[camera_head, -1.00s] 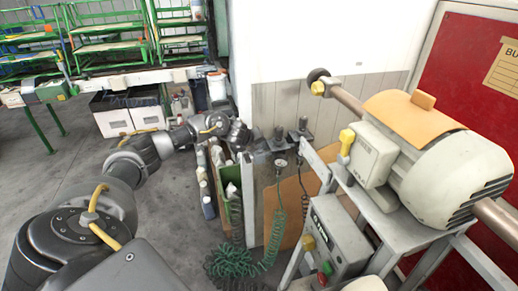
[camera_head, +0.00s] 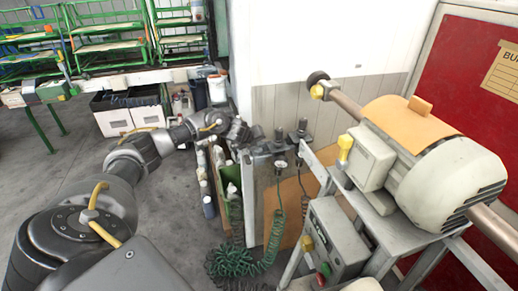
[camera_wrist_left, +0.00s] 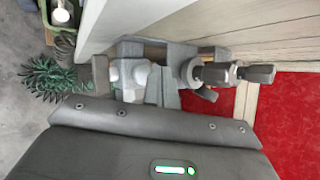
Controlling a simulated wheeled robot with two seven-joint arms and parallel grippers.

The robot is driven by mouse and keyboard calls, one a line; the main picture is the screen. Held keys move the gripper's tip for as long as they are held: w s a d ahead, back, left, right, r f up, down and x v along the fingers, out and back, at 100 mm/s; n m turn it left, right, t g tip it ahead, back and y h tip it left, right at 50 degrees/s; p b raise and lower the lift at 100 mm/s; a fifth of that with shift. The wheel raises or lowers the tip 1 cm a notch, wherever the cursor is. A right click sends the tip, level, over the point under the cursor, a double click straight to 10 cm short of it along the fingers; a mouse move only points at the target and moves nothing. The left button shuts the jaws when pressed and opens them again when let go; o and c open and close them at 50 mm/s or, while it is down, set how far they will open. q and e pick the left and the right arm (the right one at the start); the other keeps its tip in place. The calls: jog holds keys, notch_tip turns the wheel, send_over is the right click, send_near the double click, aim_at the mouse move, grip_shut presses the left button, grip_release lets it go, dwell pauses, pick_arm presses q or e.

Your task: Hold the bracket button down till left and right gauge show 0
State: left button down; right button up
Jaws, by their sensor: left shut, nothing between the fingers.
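The grey bracket (camera_head: 270,151) is on top of the low partition beside the wall in the head view. Dark upright fittings (camera_head: 301,132) stand on it, with coiled hoses below. In the left wrist view, grey and dark fittings (camera_wrist_left: 240,73) stick out to the right of the bracket (camera_wrist_left: 185,52). The gauge faces and the button cannot be made out in either view. My left gripper (camera_head: 257,138) is shut and empty, close against the bracket's left end; I cannot tell whether it touches. My right gripper is not in view.
The buffing motor (camera_head: 430,140) on its stand (camera_head: 400,232) fills the right side. A control box (camera_head: 338,235) sits below it. A green coiled hose (camera_head: 235,262) lies on the floor. Bottles (camera_head: 209,205) stand left of the partition.

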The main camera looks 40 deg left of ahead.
aim_at(258, 151)
pick_arm(q)
jog(key=shift+r, duration=0.1)
notch_tip(258, 151, up, 5)
jog(key=p, duration=0.4)
dwell(0.7)
